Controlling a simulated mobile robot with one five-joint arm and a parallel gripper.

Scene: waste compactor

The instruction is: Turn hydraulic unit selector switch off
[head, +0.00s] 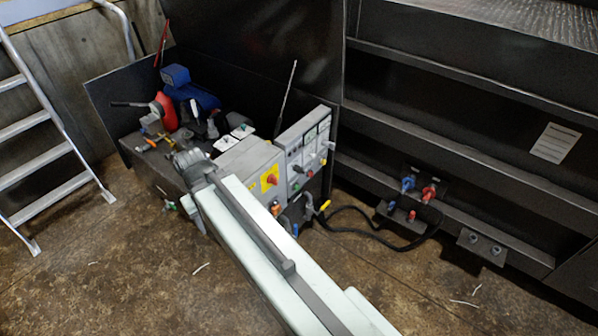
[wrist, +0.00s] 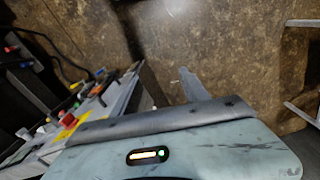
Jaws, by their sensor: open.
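The hydraulic unit has a grey control box (head: 246,163) with a red rotary switch on a yellow plate (head: 270,180). Beside it stands an upright panel (head: 306,147) with several coloured knobs and lights. I cannot tell for certain which control is the selector switch, nor its setting. In the wrist view the red switch (wrist: 75,88) and yellow plate (wrist: 68,122) show at left. My gripper (head: 188,165) is left of the control box in the head view, partly hidden by my arm. In the wrist view my gripper (wrist: 168,84) is open and empty, its fingers right of the switch and apart from it.
A blue motor (head: 190,97) and a red part (head: 164,110) sit behind on the unit. Black hoses (head: 375,222) run right to blue and red couplings (head: 425,190) on the dark compactor frame. A ladder (head: 40,130) stands at left. The brown floor in front is mostly clear.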

